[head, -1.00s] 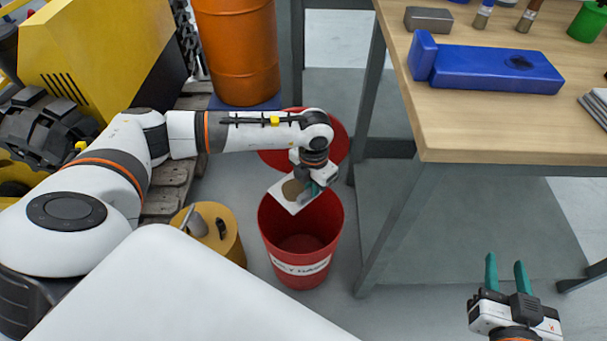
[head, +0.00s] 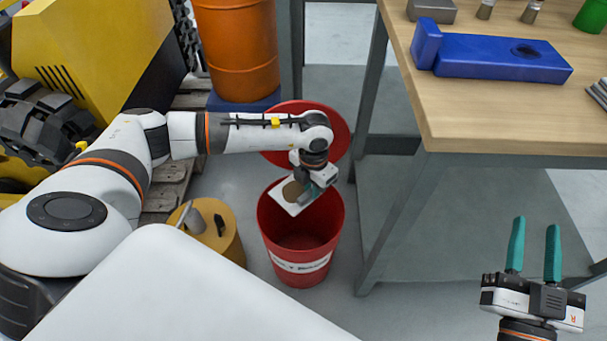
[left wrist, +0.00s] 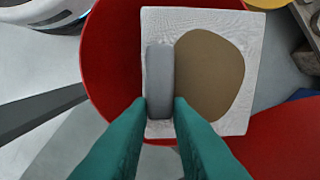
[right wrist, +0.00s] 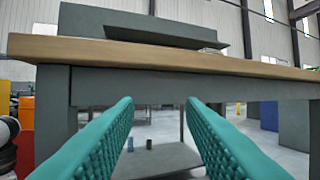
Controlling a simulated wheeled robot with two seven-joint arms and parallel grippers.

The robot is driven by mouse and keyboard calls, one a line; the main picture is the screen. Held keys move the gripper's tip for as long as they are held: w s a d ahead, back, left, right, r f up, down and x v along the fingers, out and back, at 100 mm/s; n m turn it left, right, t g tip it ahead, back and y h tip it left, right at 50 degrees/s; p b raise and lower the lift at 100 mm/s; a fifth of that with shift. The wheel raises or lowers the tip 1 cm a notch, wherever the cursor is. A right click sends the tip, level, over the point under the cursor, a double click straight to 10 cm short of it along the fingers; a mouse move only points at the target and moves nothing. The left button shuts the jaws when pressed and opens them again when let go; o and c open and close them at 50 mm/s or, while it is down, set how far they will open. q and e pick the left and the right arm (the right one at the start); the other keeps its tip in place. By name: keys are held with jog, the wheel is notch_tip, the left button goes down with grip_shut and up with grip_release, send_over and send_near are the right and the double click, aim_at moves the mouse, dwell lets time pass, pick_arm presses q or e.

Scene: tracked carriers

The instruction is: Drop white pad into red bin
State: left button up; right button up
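The white pad (head: 298,204) is a thin square with a brown stain and a raised grey grip. It hangs tilted over the mouth of the red bin (head: 287,254). My left gripper (head: 311,192) holds it there. In the left wrist view (left wrist: 160,106) its teal fingers are shut on the grey grip of the pad (left wrist: 236,113), above the red bin (left wrist: 98,62). The bin's inside looks empty where I can see it. My right gripper (head: 534,247) is open and empty at the lower right, in front of the workbench.
The bin's red lid (head: 340,135) stands open behind it. A yellow drum (head: 226,243) is left of the bin, and an orange barrel (head: 237,50) stands behind. The wooden workbench (head: 480,110) carries a blue block (head: 495,58); its leg is right of the bin.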

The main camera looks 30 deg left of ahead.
pick_arm(q)
jog(key=o, duration=0.4)
jog(key=shift+r, duration=0.25)
notch_tip(320, 180, up, 5)
jog(key=shift+r+p, duration=0.2)
jog(key=shift+p, duration=0.75)
notch_tip(320, 180, up, 6)
jog(key=shift+r+p, duration=0.1)
jog(key=shift+p, duration=0.6)
pick_arm(e)
notch_tip(320, 180, down, 12)
jog(key=s+d+g+h, duration=0.2)
jog(key=g, duration=0.6)
jog(key=shift+s+d+r+h, duration=0.25)
jog(key=shift+s+h, duration=0.1)
jog(key=shift+h, duration=0.05)
